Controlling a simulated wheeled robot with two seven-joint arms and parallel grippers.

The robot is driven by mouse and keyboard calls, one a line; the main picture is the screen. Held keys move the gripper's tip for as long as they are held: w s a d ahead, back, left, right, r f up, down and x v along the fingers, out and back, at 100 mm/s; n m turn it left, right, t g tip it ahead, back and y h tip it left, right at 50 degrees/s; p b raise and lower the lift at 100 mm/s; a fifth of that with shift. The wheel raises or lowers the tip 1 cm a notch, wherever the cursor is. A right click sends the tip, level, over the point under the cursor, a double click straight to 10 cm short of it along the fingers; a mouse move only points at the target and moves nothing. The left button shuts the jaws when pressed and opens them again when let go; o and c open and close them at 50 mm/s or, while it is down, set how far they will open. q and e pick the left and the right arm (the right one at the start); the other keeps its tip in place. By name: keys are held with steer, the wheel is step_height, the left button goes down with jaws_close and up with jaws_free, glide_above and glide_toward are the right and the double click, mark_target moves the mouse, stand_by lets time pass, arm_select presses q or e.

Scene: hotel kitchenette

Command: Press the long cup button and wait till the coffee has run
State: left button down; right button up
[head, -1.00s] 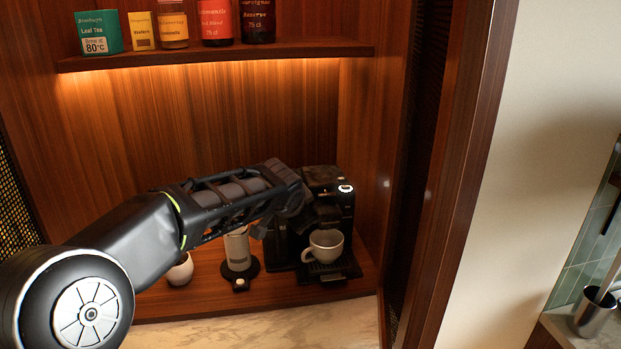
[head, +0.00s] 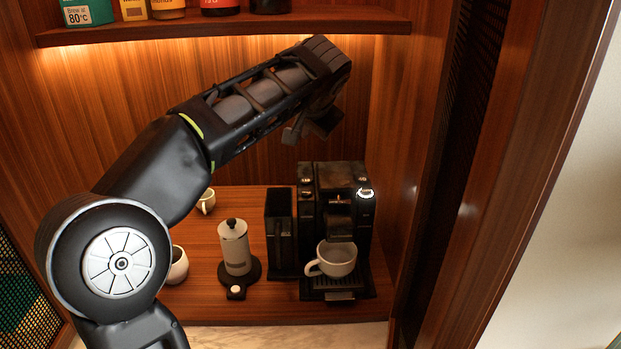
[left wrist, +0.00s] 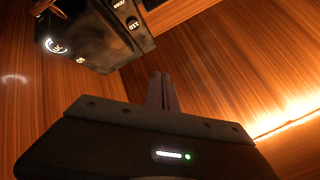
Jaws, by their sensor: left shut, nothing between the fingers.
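The black coffee machine (head: 352,178) stands at the right end of the wooden niche. A button ringed in white light (head: 366,193) shows on its upper right front; the ring also glows in the left wrist view (left wrist: 56,47). Another round marking (left wrist: 132,23) is there, too small to read surely as the long cup button. A white cup (head: 338,262) stands upright on the drip tray (head: 349,284) under the spout. I cannot tell whether coffee runs. My left gripper (head: 305,132) is shut and empty, above and apart from the machine. My right gripper is not in view.
A white canister-like jar (head: 234,247) on a dark base and a black container (head: 280,233) stand left of the machine. White cups (head: 207,201) are farther left. A shelf (head: 230,27) with packets and bottles hangs above. The niche's right wall is close to the machine.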

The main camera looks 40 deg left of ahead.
arm_select(q)
steer(key=b, duration=0.6)
glide_above(306, 183)
step_height(306, 183, down, 7)
steer(key=shift+f, duration=0.2)
steer(key=shift+f+b, duration=0.8)
stand_by(1.1)
steer(key=shift+f+b, duration=0.4)
steer(key=shift+f, duration=0.05)
steer(key=shift+f+b, duration=0.35)
stand_by(0.5)
steer(key=shift+r, duration=0.15)
steer(key=shift+r+p, duration=0.65)
steer(key=shift+p, duration=0.05)
